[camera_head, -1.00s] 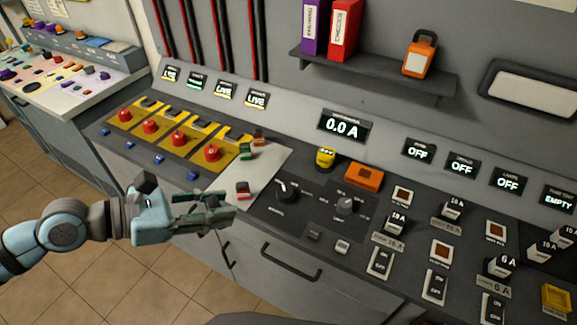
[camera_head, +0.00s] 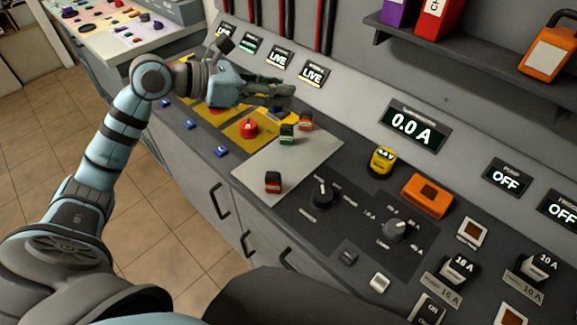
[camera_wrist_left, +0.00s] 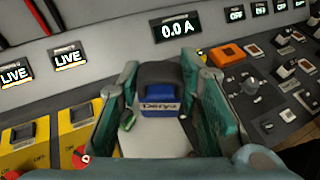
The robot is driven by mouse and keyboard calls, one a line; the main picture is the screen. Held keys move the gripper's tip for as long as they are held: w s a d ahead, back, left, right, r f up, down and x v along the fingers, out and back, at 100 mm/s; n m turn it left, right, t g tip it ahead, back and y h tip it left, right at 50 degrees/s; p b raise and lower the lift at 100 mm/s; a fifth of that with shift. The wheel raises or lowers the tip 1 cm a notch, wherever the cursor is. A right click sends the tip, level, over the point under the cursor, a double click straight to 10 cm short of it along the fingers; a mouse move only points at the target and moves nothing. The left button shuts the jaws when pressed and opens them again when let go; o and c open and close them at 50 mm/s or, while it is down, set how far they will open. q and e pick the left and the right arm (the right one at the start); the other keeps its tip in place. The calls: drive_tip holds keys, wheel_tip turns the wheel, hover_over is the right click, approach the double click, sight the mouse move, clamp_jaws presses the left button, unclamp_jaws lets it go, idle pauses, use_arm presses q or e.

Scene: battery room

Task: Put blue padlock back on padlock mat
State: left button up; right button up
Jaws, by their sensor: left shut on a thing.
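My left gripper (camera_head: 284,95) is shut on the blue padlock (camera_wrist_left: 161,104), which has a dark upper part and a name label. In the wrist view the padlock sits between the two fingers. In the head view the fingers mostly hide it. The light grey padlock mat (camera_head: 300,165) lies on the console below and nearer than the gripper. On it are a red padlock (camera_head: 272,182), a green padlock (camera_head: 287,134) and an orange-brown padlock (camera_head: 306,122). The held padlock is above the far left side of the mat; its exact height is unclear. My right gripper is not in view.
Yellow panels with red knobs (camera_head: 249,128) lie left of the mat, partly under my left arm. A black dial (camera_head: 322,193), a yellow meter (camera_head: 382,160) and an orange box (camera_head: 427,196) stand right of it. LIVE displays (camera_head: 280,61) line the back. The mat's middle is clear.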

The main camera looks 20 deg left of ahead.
use_arm(q)
drive_tip(key=f, duration=0.3)
drive_tip(key=f+b, duration=0.1)
drive_tip(key=shift+w+d+f, duration=0.15)
drive_tip(key=shift+w, duration=0.1)
drive_tip(key=f+b, duration=0.1)
drive_tip(key=f, duration=0.4)
drive_tip(key=f+b, duration=0.2)
drive_tip(key=f, duration=0.3)
drive_tip(key=w+f+b, duration=0.1)
drive_tip(key=f+b, duration=0.1)
drive_tip(key=f, duration=0.3)
drive_tip(key=shift+f, duration=0.45)
drive_tip(key=shift+w, duration=0.15)
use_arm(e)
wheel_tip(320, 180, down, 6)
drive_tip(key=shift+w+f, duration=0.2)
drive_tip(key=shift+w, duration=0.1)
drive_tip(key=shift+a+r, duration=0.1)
use_arm(q)
drive_tip(key=o, duration=1.2)
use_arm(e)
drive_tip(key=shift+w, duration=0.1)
